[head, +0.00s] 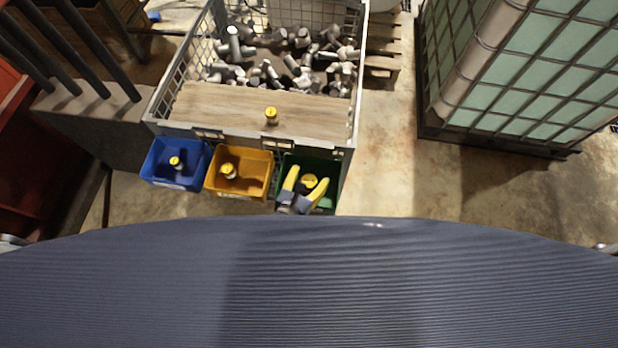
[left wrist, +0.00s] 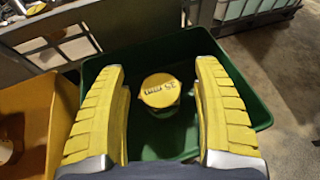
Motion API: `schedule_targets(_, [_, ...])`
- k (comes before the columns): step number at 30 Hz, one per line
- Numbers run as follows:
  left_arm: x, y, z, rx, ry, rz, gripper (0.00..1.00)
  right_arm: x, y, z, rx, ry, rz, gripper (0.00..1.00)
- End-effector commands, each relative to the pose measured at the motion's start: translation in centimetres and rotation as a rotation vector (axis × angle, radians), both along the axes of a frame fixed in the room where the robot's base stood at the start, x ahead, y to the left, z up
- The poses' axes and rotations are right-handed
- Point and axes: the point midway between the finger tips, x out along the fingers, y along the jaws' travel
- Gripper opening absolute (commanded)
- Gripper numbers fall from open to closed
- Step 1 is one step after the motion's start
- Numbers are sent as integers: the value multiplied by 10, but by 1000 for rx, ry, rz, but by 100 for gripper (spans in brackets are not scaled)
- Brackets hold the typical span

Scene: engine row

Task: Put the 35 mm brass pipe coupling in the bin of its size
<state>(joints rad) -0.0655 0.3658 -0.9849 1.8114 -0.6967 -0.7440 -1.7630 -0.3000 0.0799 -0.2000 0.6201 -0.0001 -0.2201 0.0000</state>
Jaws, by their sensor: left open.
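A coupling with a yellow cap (left wrist: 160,90) stands upright in the green bin (left wrist: 240,75), its cap marked with dark print that looks like 35. It also shows in the head view (head: 309,181). My left gripper (head: 305,176) reaches down over the green bin (head: 325,163), open. In the left wrist view its yellow fingers (left wrist: 160,85) lie on both sides of the coupling, with a gap on each side. Another yellow-capped coupling (head: 271,116) stands on the wooden board (head: 230,105). My right gripper is out of view.
The blue bin (head: 158,160) and the yellow bin (head: 250,160) each hold a yellow-capped piece. All bins hang at the front of a mesh crate (head: 180,85) full of grey pipe fittings (head: 290,70). A caged tank (head: 520,80) stands at right; floor between is clear.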

Motion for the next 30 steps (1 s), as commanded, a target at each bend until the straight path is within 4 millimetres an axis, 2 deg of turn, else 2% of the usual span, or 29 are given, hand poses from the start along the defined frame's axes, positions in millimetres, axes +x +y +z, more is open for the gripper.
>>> schedule_targets(18, [-83, 37, 42, 0, -2, 1, 68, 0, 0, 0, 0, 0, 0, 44])
schedule_targets(24, [-96, 43, 48, -1, -3, 1, 68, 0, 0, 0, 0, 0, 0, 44])
schedule_targets(30, [-99, 45, 51, -1, -4, 2, 68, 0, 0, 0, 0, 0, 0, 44])
